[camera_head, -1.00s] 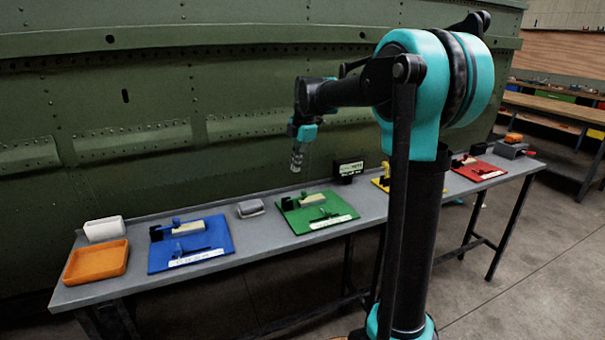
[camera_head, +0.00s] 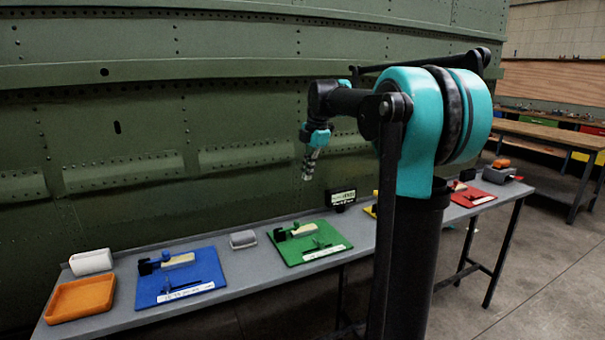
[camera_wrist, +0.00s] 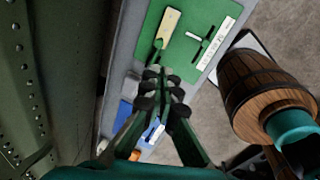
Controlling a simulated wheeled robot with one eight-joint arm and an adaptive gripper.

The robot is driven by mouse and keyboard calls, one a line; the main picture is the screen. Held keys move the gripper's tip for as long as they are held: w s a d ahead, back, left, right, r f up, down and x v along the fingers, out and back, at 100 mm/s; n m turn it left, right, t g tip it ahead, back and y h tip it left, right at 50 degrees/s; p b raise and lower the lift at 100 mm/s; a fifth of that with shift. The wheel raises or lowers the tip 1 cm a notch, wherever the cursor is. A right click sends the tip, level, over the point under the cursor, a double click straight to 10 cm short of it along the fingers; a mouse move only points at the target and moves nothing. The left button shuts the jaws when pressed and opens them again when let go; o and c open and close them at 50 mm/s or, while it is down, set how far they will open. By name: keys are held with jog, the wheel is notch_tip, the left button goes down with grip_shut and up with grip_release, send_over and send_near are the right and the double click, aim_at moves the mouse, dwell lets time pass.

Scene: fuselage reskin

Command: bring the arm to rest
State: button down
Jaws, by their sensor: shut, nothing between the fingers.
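My gripper (camera_head: 307,177) hangs fingers down in the air above the back of the grey bench, in front of the green fuselage panel (camera_head: 120,130). In the wrist view my gripper (camera_wrist: 160,82) shows its dark fingers close together, with nothing between them. My arm is raised and folded over from its column. Below the fingers, the green mat (camera_head: 312,247) lies on the bench and also shows in the wrist view (camera_wrist: 205,18). The gripper touches nothing that I can see.
The bench (camera_head: 235,274) holds an orange tray (camera_head: 82,299), a white bin (camera_head: 91,262), a blue mat (camera_head: 205,272), a grey block (camera_head: 243,239), a small dark sign (camera_head: 341,197) and a red mat (camera_head: 472,197). Floor at right is open.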

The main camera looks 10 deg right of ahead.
jog(key=s+d+f+m+t, duration=0.1)
jog(key=s+d+f+m, duration=0.1)
jog(key=s+f+m, duration=0.9)
jog(key=s+d+f+m+t+h, duration=0.1)
jog(key=s+d+f+m, duration=0.2)
jog(key=s+f+m, duration=0.9)
jog(key=s+f, duration=0.6)
jog(key=s, duration=0.1)
jog(key=shift+d+f+m+h, duration=0.2)
jog(key=shift+f+m+h, duration=0.1)
